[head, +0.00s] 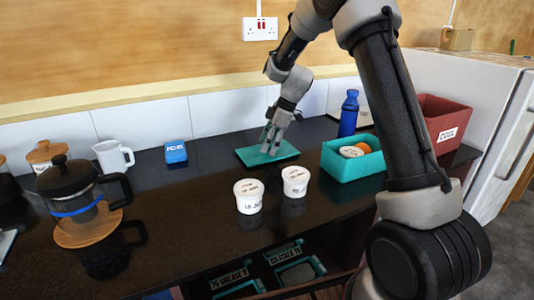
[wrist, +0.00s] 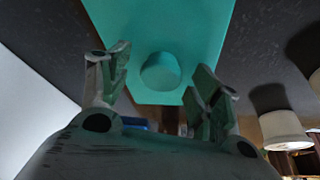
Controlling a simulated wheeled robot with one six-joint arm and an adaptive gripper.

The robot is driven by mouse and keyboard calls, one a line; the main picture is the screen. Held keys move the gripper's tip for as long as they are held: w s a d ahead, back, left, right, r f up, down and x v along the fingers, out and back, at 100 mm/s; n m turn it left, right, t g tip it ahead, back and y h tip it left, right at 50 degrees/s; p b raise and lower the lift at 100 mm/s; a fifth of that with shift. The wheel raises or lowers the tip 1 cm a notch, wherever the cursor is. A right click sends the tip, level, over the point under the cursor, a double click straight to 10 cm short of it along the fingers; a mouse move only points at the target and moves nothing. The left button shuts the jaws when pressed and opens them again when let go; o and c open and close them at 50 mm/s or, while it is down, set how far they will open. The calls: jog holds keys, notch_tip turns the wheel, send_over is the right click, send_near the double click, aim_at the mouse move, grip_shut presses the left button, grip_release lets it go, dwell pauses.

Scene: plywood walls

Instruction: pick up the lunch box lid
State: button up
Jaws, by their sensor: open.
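The lunch box lid is a flat teal rectangle (head: 256,156) lying on the black counter in the head view. In the wrist view the lid (wrist: 195,30) fills the upper middle, with a round teal knob (wrist: 161,73) on it. My gripper (head: 272,148) is over the lid, pointing down. In the wrist view its two fingers (wrist: 160,92) are apart, one on each side of the knob, with nothing held between them. The head view does not show clearly how high the fingertips are above the lid. The teal lunch box (head: 350,173) stands open to the right, with round items inside.
Two white lidded tubs (head: 249,196) (head: 295,181) stand in front of the lid. A blue bottle (head: 349,113) and a red bin (head: 437,124) are to the right. A blue box (head: 176,152), white mug (head: 113,157) and French press (head: 80,190) are left.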

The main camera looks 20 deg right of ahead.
jog(key=c, duration=1.1)
